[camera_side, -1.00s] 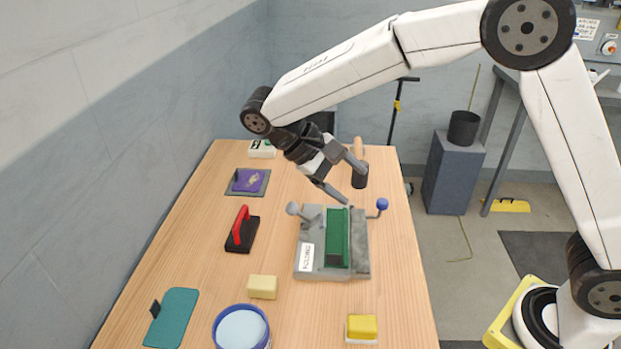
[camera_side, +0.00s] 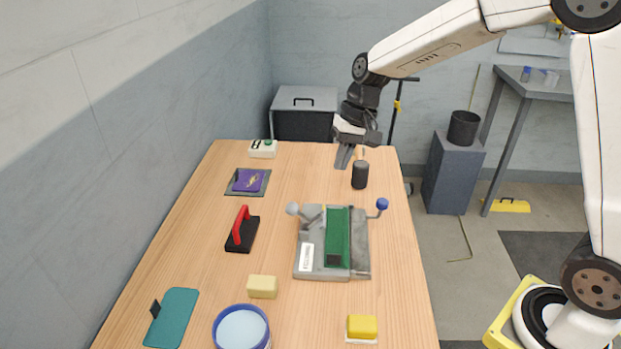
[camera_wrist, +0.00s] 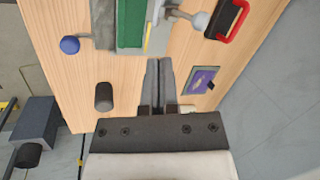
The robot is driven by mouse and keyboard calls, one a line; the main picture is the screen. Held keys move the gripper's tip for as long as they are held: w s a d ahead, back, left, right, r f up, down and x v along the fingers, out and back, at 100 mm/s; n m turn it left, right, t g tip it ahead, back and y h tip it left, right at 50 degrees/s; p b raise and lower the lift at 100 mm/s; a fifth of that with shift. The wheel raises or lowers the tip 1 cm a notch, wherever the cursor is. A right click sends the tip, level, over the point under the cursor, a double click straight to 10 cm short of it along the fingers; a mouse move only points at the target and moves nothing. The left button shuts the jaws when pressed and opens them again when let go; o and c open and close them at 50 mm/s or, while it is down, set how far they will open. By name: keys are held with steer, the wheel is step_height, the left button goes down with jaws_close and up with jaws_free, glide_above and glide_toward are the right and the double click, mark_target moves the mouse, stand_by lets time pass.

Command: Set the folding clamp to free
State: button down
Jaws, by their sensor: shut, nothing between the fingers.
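The grey press fixture (camera_side: 309,231) stands mid-table with a long green block (camera_side: 338,238) on it. A short lever with a blue ball (camera_side: 382,204) sticks out at its right. A lever with a grey ball (camera_side: 292,208) is at its left back corner. I cannot tell which part is the folding clamp. In the wrist view the green block (camera_wrist: 131,22), blue ball (camera_wrist: 69,44) and grey ball (camera_wrist: 200,20) show at the top. My gripper (camera_side: 342,166) is shut and empty above the table's far part, behind the fixture and apart from it. Its fingers (camera_wrist: 158,64) lie together in the wrist view.
A black cylinder (camera_side: 360,175) stands just right of my gripper. A red-handled black tool (camera_side: 241,231), a purple pad (camera_side: 250,180) and a white box with a green button (camera_side: 262,149) are to the left. A yellow block (camera_side: 262,287) and blue round container (camera_side: 241,328) are in front.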

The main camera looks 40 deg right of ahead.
steer(key=shift+w+d+r+m+t, duration=0.15)
steer(key=shift+w+d+m+t, duration=0.15)
steer(key=shift+w+d+t, duration=0.25)
steer(key=shift+s, duration=0.1)
glide_toward(307, 223)
steer(key=f, duration=0.1)
steer(key=d+f, duration=0.1)
steer(key=f, duration=0.1)
steer(key=shift+d, duration=0.1)
steer(key=shift+w+a, duration=0.6)
steer(key=shift+a, duration=0.35)
steer(key=shift+w+a, duration=0.35)
steer(key=shift+a, duration=0.5)
steer(key=shift+w+a, duration=0.1)
